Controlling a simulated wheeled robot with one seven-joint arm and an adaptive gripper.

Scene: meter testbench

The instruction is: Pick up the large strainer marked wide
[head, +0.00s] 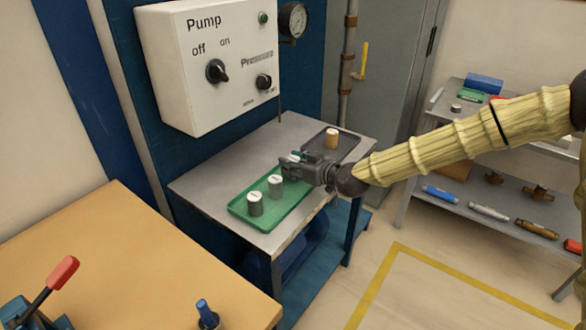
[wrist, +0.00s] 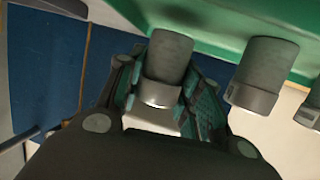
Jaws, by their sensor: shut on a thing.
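A green tray (head: 285,210) on the metal table holds grey strainers with pale tops. Two of them, one at the front (head: 255,204) and one in the middle (head: 275,186), stand upright and free. My gripper (head: 290,166) is at the tray's far end, shut on a third strainer, which it mostly hides in the head view. In the wrist view this held strainer (wrist: 168,58) sits between the two finger pads. A neighbouring strainer (wrist: 262,75) stands to its right, apart from the fingers. The markings are too small to read, and I cannot tell whether the held strainer is clear of the tray.
A dark tray (head: 345,146) with a tan cylinder (head: 332,138) is at the table's back right. A white pump panel (head: 215,60) hangs above the back of the table. A grey shelf (head: 490,190) with tools stands right. A wooden bench (head: 110,250) is at front left.

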